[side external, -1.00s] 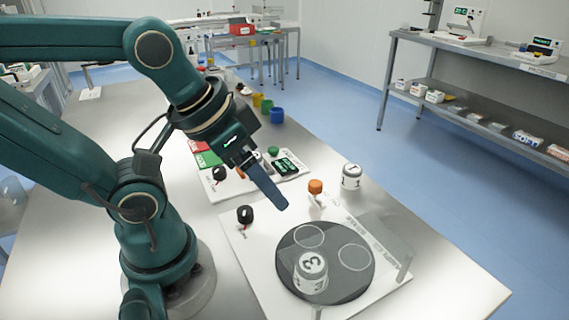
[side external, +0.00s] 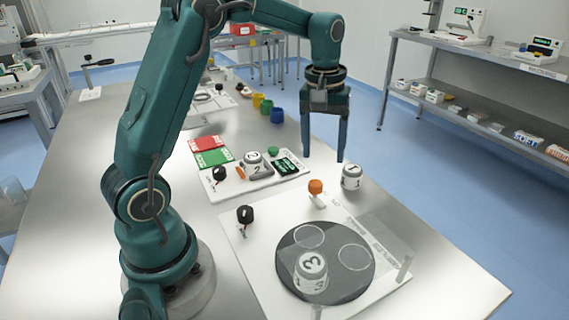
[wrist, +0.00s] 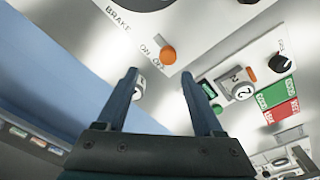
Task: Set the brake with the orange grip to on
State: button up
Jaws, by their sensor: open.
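The brake's orange grip (side external: 316,187) stands on the white plate of the turntable unit, at its far edge. In the wrist view the orange grip (wrist: 169,55) sits close to the OFF lettering, with ON and BRAKE printed farther left. My gripper (side external: 323,157) points down with its two blue fingers apart and nothing between them. It hangs above the level of the grip, apart from it. In the wrist view the fingertips (wrist: 158,74) are spread, with the grip just beyond them.
A white canister marked 1 (side external: 351,177) stands right of the grip. The dark turntable (side external: 353,283) carries canister 3 (side external: 311,267) under a clear sheet. A black knob (side external: 245,214) is at the plate's left. Canister 2 (side external: 254,163) sits on another panel with an orange lever (side external: 240,172).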

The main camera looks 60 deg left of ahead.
aim_at(316, 182)
jog(key=shift+g, duration=0.4)
jog(key=f, duration=0.4)
jog(key=a+f, duration=0.1)
jog(key=f, duration=0.1)
jog(key=shift+s+f, duration=0.2)
jog(key=shift+f, duration=0.75)
grip_shut()
